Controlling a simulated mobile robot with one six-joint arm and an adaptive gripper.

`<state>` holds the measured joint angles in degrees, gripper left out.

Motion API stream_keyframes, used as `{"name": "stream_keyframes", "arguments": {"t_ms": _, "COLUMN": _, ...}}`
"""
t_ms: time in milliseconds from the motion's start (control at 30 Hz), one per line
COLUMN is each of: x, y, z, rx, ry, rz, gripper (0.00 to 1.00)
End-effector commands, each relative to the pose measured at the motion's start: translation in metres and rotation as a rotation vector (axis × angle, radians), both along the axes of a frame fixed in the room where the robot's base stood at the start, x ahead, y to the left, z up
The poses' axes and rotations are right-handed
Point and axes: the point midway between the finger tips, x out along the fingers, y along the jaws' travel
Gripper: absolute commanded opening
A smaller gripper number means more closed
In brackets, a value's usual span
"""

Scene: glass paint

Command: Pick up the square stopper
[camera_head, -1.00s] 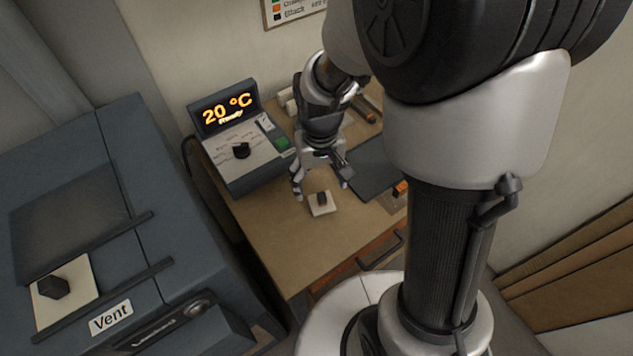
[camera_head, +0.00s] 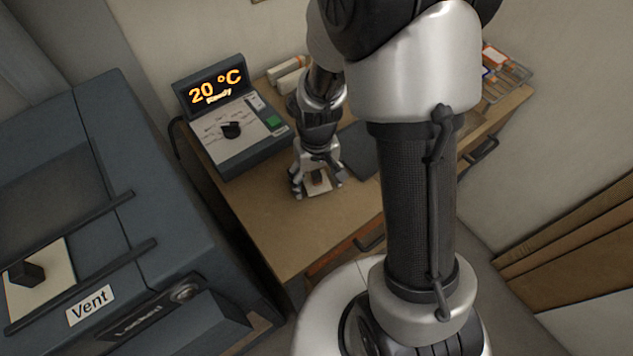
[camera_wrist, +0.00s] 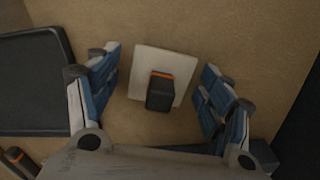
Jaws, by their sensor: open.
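The square stopper is a pale square plate (camera_wrist: 180,58) with a dark, orange-edged block handle (camera_wrist: 160,94) standing on it. It lies on the wooden desk. In the head view the stopper (camera_head: 317,184) is partly hidden by my gripper (camera_head: 319,188). My gripper (camera_wrist: 161,62) is open, with its blue-padded fingers on either side of the stopper in the wrist view. Gaps show between the fingers and both the plate and the handle. The head view cannot show exactly how high the fingertips are.
A control box (camera_head: 232,135) reading "20 °C Ready" stands left of my gripper. A dark flat tray (camera_wrist: 30,85) lies close by. A blue-grey unit labelled "Vent" (camera_head: 90,304) at the left bears another pale plate with a dark knob (camera_head: 26,273). The desk's front is clear.

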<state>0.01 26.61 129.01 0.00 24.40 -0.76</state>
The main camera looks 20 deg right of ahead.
Motion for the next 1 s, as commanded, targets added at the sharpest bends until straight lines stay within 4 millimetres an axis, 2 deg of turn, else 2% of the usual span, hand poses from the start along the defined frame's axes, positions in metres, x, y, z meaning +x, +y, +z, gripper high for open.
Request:
{"name": "stream_keyframes", "arguments": {"t_ms": 67, "x": 0.0001, "y": 0.0001, "z": 0.0009, "rx": 0.0, "ry": 0.0, "rz": 0.0, "gripper": 0.73}}
{"name": "stream_keyframes", "arguments": {"t_ms": 800, "x": 0.0001, "y": 0.0001, "z": 0.0011, "rx": 0.0, "ry": 0.0, "rz": 0.0, "gripper": 0.24}}
{"name": "stream_keyframes", "arguments": {"t_ms": 1000, "x": 0.0002, "y": 0.0001, "z": 0.0014, "rx": 0.0, "ry": -0.001, "rz": 0.0, "gripper": 0.24}}
